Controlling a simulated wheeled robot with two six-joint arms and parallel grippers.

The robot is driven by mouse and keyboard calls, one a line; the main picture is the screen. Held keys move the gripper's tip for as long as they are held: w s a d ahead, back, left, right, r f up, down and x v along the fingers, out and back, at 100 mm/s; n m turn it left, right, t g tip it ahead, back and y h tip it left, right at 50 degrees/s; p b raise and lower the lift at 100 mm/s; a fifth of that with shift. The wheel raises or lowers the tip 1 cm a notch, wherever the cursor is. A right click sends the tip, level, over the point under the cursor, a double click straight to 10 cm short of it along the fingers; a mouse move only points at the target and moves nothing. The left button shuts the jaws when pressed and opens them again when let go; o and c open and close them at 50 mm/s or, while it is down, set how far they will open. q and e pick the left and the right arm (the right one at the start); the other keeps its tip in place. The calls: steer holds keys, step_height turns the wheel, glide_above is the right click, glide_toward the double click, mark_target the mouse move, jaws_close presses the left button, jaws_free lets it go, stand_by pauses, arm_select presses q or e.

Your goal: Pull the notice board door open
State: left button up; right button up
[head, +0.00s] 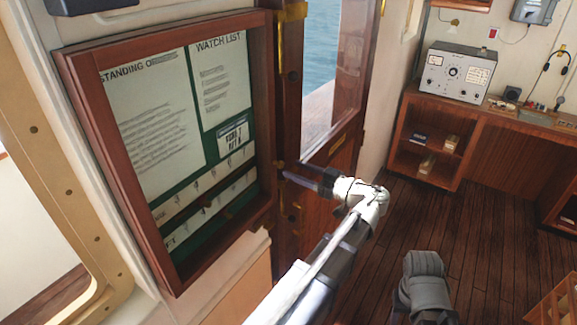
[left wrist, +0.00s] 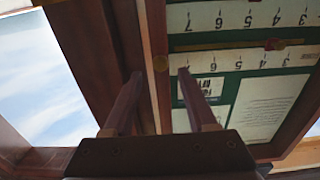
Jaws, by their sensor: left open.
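The notice board door (head: 166,242) has a dark wooden frame and appears shut on the wall at the left of the head view. Papers headed "WATCH LIST" and green backing show inside it. My left gripper (head: 285,172) is at the right edge of this frame, with its fingers pointing at it. I cannot tell whether the fingers touch the knob or the frame. My right gripper does not show.
A wooden door with a window (head: 335,70) stands just right of the board. A wooden desk (head: 425,105) with a grey instrument (head: 458,72) is along the right wall. The dark plank floor (head: 480,230) between them is clear.

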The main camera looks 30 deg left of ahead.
mark_target(282, 165)
arm_select(q)
steer(key=shift+w+a, duration=0.15)
steer(key=shift+a, duration=1.65)
steer(key=shift+c, duration=0.3)
jaws_close()
